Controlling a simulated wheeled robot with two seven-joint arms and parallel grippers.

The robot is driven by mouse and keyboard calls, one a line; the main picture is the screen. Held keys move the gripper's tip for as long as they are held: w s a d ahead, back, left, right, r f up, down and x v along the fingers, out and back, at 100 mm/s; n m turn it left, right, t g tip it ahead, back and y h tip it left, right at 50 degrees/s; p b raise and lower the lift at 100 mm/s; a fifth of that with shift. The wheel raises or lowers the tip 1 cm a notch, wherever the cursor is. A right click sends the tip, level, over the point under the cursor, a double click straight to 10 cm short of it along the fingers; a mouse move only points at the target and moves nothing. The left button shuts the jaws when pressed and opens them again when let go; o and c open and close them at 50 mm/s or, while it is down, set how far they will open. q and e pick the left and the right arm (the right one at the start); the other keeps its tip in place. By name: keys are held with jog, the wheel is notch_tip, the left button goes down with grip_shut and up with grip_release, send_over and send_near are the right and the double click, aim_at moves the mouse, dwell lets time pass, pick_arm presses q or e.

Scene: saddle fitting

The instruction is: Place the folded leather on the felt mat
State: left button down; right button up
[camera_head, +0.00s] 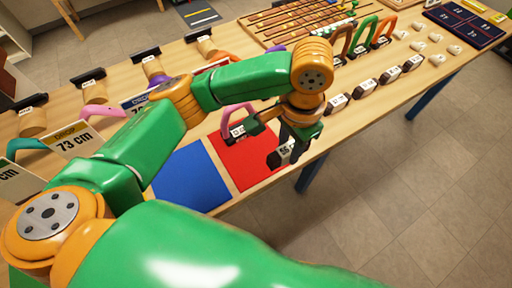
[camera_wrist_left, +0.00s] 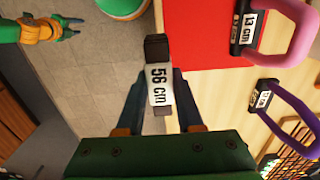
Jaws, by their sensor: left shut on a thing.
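My left gripper (camera_head: 292,140) is shut on a dark block with a white "56 cm" tag (camera_wrist_left: 158,85). The tag also shows in the head view (camera_head: 285,152). No leather loop shows on this piece. It hangs by the front edge of the red mat (camera_head: 243,170); I cannot tell whether it touches. The red mat shows in the wrist view (camera_wrist_left: 205,40) too. A blue mat (camera_head: 192,178) lies left of it. A pink loop (camera_wrist_left: 290,30) with a "13 cm" tag stands at the red mat's far side. My right gripper (camera_wrist_left: 70,28) shows small, its jaws unclear.
A purple loop (camera_wrist_left: 290,112) on a tagged block stands beside the red mat. Several tagged dark blocks (camera_head: 364,88) line the table's front right. A sign reading "73 cm" (camera_head: 75,140) stands at left. Open floor (camera_head: 420,170) lies before the table.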

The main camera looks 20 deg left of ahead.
pick_arm(q)
send_over(259, 162)
notch_tip(259, 162, down, 6)
jog(key=shift+s+r, duration=0.1)
notch_tip(259, 162, down, 3)
jog(key=shift+f, duration=0.1)
jog(key=shift+a+f, duration=0.1)
jog(key=shift+f, duration=0.2)
pick_arm(e)
jog(key=shift+s+a+r, duration=0.1)
jog(key=shift+a+r, duration=0.2)
jog(key=shift+a, duration=0.15)
pick_arm(q)
jog(key=c, duration=0.6)
grip_release()
jog(key=shift+f, duration=0.1)
jog(key=shift+o, duration=0.3)
pick_arm(e)
jog(key=shift+s+d, duration=0.1)
jog(key=shift+d, duration=0.05)
pick_arm(q)
notch_tip(259, 162, up, 12)
jog(key=shift+p, duration=0.45)
pick_arm(e)
jog(key=shift+r, duration=0.25)
